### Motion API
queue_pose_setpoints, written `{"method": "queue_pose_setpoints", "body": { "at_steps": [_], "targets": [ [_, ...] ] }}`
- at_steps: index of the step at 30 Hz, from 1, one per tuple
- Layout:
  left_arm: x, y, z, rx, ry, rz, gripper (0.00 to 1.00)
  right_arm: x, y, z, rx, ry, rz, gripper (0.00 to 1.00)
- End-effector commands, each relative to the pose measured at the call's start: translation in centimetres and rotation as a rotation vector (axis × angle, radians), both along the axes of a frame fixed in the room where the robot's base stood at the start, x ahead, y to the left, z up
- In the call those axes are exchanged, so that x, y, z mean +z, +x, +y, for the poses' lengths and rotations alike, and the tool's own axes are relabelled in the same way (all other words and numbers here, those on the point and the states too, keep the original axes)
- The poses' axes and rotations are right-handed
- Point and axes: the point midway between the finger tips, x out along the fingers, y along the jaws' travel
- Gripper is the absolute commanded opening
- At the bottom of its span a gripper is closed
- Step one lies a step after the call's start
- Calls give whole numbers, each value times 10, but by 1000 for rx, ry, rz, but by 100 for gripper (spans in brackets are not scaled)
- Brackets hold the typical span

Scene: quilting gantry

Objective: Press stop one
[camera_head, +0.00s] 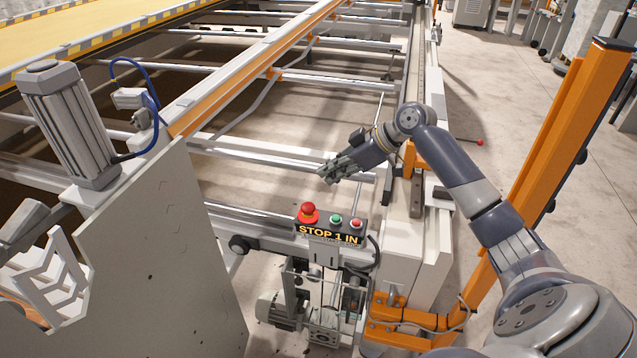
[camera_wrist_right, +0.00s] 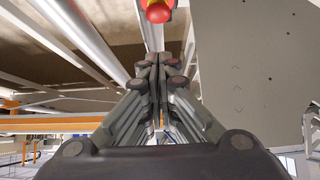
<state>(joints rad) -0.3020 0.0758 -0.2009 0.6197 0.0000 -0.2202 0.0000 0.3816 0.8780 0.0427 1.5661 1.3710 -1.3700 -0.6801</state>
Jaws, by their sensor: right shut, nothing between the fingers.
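The STOP 1 IN control box (camera_head: 330,236) has a large red mushroom button (camera_head: 308,211) at its left end. A small green button (camera_head: 336,219) and a small red button (camera_head: 356,223) sit to its right. My right gripper (camera_head: 325,174) is shut and empty, above and behind the box, apart from the mushroom button. In the right wrist view the shut fingers (camera_wrist_right: 158,62) point towards the red mushroom button (camera_wrist_right: 157,11), which is partly cut off at the top edge. My left gripper is not in view.
A grey panel (camera_head: 155,260) and a ribbed motor (camera_head: 70,125) stand left of the box. Steel rails (camera_head: 290,160) run behind it. An orange post (camera_head: 572,125) rises at the right.

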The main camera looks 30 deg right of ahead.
Motion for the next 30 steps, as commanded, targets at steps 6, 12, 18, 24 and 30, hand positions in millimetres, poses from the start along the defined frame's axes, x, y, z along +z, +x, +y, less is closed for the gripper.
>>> {"method": "queue_pose_setpoints", "body": {
  "at_steps": [6,12,18,24,30],
  "targets": [
    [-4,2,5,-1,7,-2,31,17,-13,-12,0,-2,0,0],
    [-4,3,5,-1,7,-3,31,20,-16,-13,1,0,1,0],
    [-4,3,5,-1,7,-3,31,20,-15,-13,1,1,0,0],
    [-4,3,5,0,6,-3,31,20,-15,-13,0,0,0,0],
    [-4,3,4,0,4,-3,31,-10,-24,3,6,-20,48,0]
  ]
}}
